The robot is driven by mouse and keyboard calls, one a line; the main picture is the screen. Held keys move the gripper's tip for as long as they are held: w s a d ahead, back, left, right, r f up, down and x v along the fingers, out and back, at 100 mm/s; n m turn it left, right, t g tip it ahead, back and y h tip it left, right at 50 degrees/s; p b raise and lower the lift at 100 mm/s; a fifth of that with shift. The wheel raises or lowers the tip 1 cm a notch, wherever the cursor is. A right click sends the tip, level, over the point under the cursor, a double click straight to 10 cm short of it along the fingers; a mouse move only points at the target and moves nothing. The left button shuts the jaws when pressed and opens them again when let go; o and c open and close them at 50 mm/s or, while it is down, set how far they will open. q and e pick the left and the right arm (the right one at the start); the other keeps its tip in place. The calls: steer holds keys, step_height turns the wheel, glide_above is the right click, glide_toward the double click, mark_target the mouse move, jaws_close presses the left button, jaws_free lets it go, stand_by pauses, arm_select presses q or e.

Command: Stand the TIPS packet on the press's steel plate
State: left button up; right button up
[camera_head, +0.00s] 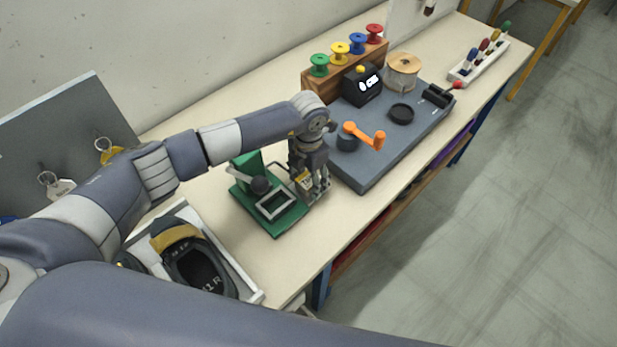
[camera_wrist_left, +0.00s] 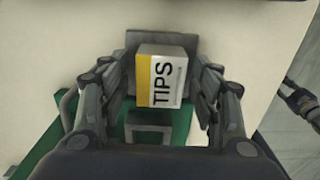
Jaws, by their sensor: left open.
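The TIPS packet (camera_wrist_left: 165,77), white with a yellow band, stands between the fingers of my left gripper (camera_wrist_left: 163,95) in the left wrist view. The fingers are open, with a narrow gap on each side of the packet. A grey steel plate (camera_wrist_left: 189,42) shows behind and around the packet, which appears to stand on it; its underside is hidden. In the head view my left gripper (camera_head: 313,190) is low over the right end of the green press (camera_head: 287,222), with the packet (camera_head: 305,181) partly hidden by the fingers. Part of what looks like my right gripper (camera_wrist_left: 300,102) shows at the wrist view's right edge.
A grey board (camera_head: 375,172) with an orange crank (camera_head: 364,134) stands close to the right of the press. The table's front edge is near.

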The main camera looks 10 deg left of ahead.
mark_target(309, 178)
arm_select(q)
step_height(309, 178, up, 12)
steer(key=b, duration=0.4)
steer(key=shift+f, duration=0.1)
stand_by(0.3)
